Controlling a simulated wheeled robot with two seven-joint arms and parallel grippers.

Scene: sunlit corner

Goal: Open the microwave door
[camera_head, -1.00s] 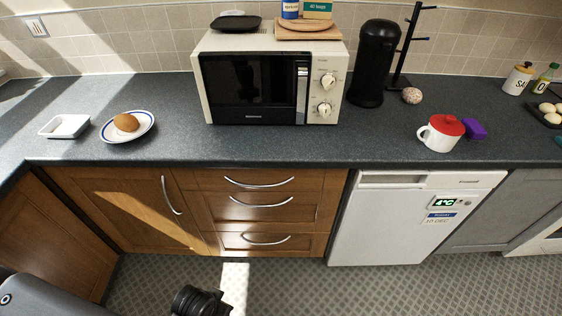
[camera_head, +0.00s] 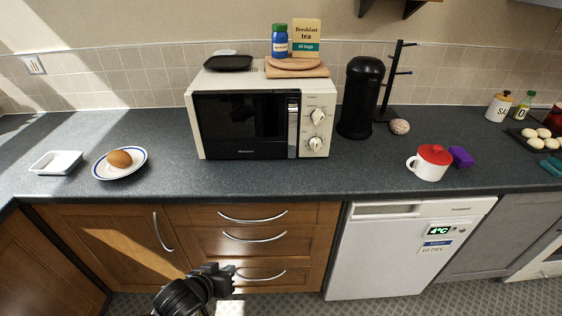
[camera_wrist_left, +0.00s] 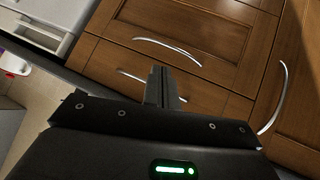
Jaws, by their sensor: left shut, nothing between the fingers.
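The microwave (camera_head: 262,118) stands on the counter against the tiled wall, cream with a dark door window. Its door (camera_head: 240,124) is closed, with a vertical silver handle (camera_head: 293,130) at the door's right edge, left of the two knobs. My left gripper (camera_head: 232,274) is low in front of the wooden drawers, well below the counter and the microwave. In the left wrist view its fingers (camera_wrist_left: 161,88) are together with nothing between them, facing the drawer fronts. The microwave is outside the left wrist view. My right gripper is in neither view.
A plate (camera_head: 120,164) with a bread roll and a white dish (camera_head: 57,162) lie left of the microwave. A black canister (camera_head: 361,98), a mug with red lid (camera_head: 430,162) and a purple block (camera_head: 461,157) are to the right. Counter in front of the microwave is clear. Drawer handles (camera_head: 253,217) protrude below.

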